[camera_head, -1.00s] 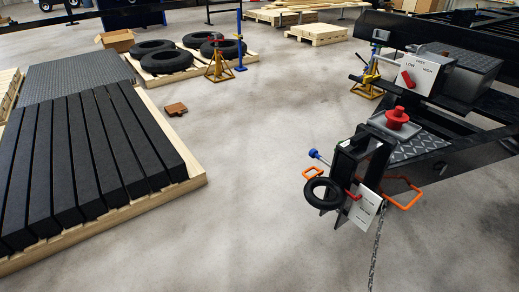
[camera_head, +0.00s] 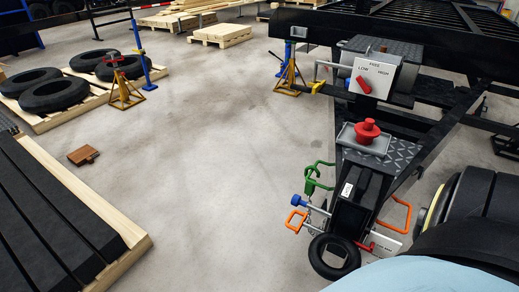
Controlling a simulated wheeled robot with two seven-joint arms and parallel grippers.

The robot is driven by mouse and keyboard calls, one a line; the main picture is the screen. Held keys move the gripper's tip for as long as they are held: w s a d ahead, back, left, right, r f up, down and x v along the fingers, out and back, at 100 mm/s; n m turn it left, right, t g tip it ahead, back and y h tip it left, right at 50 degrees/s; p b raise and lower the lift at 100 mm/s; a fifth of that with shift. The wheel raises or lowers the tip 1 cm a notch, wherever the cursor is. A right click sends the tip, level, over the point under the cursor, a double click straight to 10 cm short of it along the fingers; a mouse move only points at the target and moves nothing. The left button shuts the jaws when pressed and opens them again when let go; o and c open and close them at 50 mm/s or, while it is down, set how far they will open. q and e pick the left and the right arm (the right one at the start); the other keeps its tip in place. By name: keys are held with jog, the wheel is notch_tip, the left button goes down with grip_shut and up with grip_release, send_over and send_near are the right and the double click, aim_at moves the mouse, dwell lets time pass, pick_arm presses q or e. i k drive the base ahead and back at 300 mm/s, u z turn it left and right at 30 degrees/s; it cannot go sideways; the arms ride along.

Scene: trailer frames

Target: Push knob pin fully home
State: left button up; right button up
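A blue knob (camera_head: 298,201) on a thin grey shaft sticks out to the left of the black trailer coupler (camera_head: 355,205). The shaft runs toward the coupler's left side. How deep it sits there is too small to tell. A larger red knob (camera_head: 367,130) stands upright on a grey base on the tread plate behind the coupler. Neither of my grippers shows. A pale blue rounded shape and dark rounded parts fill the lower right corner, and I take them to be mine.
Orange handles (camera_head: 295,221), a green clip (camera_head: 318,178) and a black ring (camera_head: 334,257) crowd around the coupler. A control box (camera_head: 372,76) with a red lever stands behind.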

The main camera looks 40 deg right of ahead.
aim_at(296, 200)
jog(key=i, duration=1.35)
jog(key=z, duration=4.75)
jog(key=k, duration=1)
jog(key=u, duration=1.5)
jog(key=i, duration=0.5)
jog(key=u, duration=0.05)
